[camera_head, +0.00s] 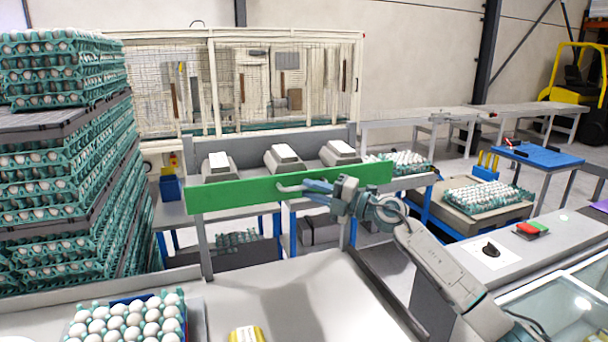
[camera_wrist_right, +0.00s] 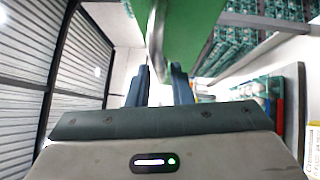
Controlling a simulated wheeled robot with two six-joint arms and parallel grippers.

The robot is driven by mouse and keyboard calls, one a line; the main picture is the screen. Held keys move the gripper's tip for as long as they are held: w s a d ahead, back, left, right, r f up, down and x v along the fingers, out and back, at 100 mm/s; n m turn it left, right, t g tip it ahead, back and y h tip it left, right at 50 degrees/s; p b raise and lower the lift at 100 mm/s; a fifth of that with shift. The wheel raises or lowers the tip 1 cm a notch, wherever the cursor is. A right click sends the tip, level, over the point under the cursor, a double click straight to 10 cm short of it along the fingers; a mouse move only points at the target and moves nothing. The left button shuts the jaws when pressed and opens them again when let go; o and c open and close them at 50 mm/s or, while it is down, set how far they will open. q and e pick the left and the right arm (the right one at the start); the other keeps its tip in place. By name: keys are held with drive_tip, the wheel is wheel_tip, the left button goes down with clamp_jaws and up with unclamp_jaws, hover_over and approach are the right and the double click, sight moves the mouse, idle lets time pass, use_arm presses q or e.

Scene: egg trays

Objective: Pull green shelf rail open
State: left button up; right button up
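The green shelf rail (camera_head: 240,193) runs across the front of the grey shelf in the head view; it also shows at the top of the right wrist view (camera_wrist_right: 190,28). A pale curved handle (camera_head: 289,187) sticks out from its front near the middle. My right gripper (camera_head: 308,191) is at this handle, its blue fingers pointing left along the rail. In the right wrist view the fingers (camera_wrist_right: 158,78) stand apart, with the handle (camera_wrist_right: 154,42) reaching down toward the gap between them. Contact cannot be made out. My left gripper is not in view.
Several grey devices (camera_head: 284,158) sit behind the rail. A tray of white eggs (camera_head: 186,325) lies at the front left of the pale table (camera_head: 270,290). Tall stacks of egg trays (camera_head: 60,205) stand at left. The table's middle is mostly clear.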

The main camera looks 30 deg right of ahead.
drive_tip(key=shift+p+x, duration=0.55)
drive_tip(key=shift+x, duration=0.85)
drive_tip(key=shift+c, duration=0.2)
clamp_jaws()
